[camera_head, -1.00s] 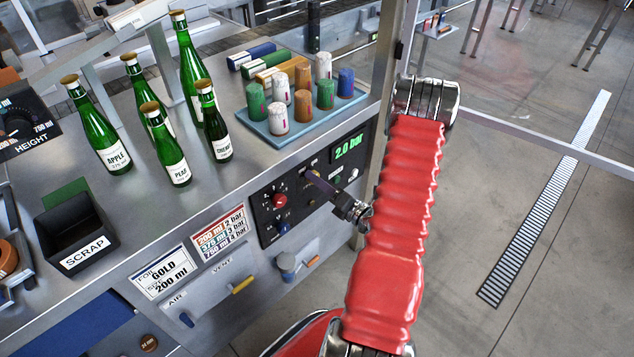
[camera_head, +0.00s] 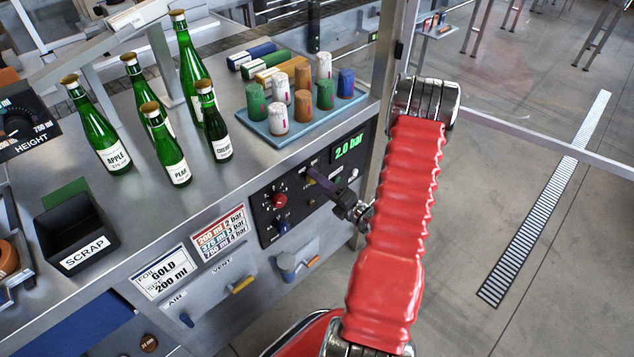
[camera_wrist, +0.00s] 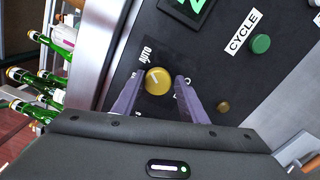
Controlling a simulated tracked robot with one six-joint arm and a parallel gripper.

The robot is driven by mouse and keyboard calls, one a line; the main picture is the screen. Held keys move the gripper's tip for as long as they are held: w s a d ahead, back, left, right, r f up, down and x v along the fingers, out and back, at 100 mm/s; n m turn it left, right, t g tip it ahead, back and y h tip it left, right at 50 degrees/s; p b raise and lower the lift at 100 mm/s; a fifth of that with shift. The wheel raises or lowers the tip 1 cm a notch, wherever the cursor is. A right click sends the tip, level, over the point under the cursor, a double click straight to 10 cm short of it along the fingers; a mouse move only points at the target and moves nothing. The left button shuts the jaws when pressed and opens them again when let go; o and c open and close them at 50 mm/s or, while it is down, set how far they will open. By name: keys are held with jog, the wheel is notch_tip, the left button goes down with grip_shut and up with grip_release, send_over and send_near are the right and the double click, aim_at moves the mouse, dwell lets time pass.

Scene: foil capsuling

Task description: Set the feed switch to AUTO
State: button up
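The feed switch is a round yellow knob (camera_wrist: 158,80) on the dark control panel (camera_wrist: 212,68). The word AUTO is printed just above and left of it in the wrist view. The knob has a small pale mark, but I cannot tell exactly where it points. My gripper (camera_wrist: 160,78) is open, with one purple finger on each side of the knob and narrow gaps showing between. In the head view my gripper (camera_head: 314,180) reaches the panel's upper part and largely hides the switch.
A green CYCLE button (camera_wrist: 260,44) and a small brass-coloured knob (camera_wrist: 223,106) are on the panel to the right. A red knob (camera_head: 280,200) and a blue knob (camera_head: 283,228) sit left of my gripper. Green bottles (camera_head: 170,150) and a blue capsule tray (camera_head: 300,128) stand on the counter above.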

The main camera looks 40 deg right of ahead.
jog(key=shift+o, duration=1.4)
jog(key=shift+a+r, duration=0.1)
jog(key=shift+s, duration=0.15)
jog(key=s, duration=1.3)
jog(key=shift+s+d, duration=0.2)
jog(key=shift+s, duration=0.05)
jog(key=shift+n, duration=0.3)
